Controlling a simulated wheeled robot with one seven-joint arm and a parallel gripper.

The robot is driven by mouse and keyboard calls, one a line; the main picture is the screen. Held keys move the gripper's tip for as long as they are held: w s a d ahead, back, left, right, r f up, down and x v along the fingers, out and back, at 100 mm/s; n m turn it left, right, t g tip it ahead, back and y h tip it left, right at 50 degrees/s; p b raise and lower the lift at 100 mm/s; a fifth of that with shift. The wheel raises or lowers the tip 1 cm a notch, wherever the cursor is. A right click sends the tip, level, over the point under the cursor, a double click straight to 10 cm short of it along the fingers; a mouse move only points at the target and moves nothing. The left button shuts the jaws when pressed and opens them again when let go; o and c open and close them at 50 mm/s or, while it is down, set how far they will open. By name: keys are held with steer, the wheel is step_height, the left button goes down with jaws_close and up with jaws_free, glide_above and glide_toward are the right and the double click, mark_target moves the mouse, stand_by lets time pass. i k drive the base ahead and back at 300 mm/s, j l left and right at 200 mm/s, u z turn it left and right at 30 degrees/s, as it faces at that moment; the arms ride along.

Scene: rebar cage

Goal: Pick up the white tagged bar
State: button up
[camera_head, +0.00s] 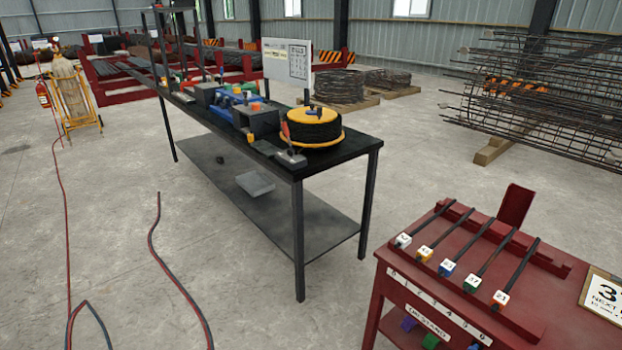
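The white tagged bar (432,219) is the leftmost of several dark bars lying side by side on a red stand at the lower right. Its white tag (403,240) is a small cube on its near end, with a mark too small to read. The bar slants from the tag up and right to the stand's back rail. To its right lie bars with yellow, blue, green and orange tags. My gripper is not in view.
The red stand (400,282) has a numbered front strip. A dark workbench (330,160) with tools and a wire coil stands behind it, left. Hoses (172,275) lie on the left floor. A rebar cage (545,95) is at the back right. Floor between is clear.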

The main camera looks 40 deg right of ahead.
mark_target(402, 241)
steer(key=i+z, duration=0.2)
steer(key=i, duration=0.25)
steer(key=i+j+z, duration=0.2)
steer(key=i, duration=0.2)
steer(key=i+j+z, duration=0.2)
steer(key=i, duration=0.2)
steer(key=i+j+z, duration=0.25)
steer(key=i, duration=0.2)
steer(key=i+j+z, duration=0.7)
steer(key=z, duration=0.15)
steer(key=i+j+z, duration=0.25)
steer(key=j, duration=0.2)
steer(key=j+z, duration=0.3)
steer(key=i+j+z, duration=0.15)
steer(key=j+z, duration=0.15)
steer(key=j, duration=0.2)
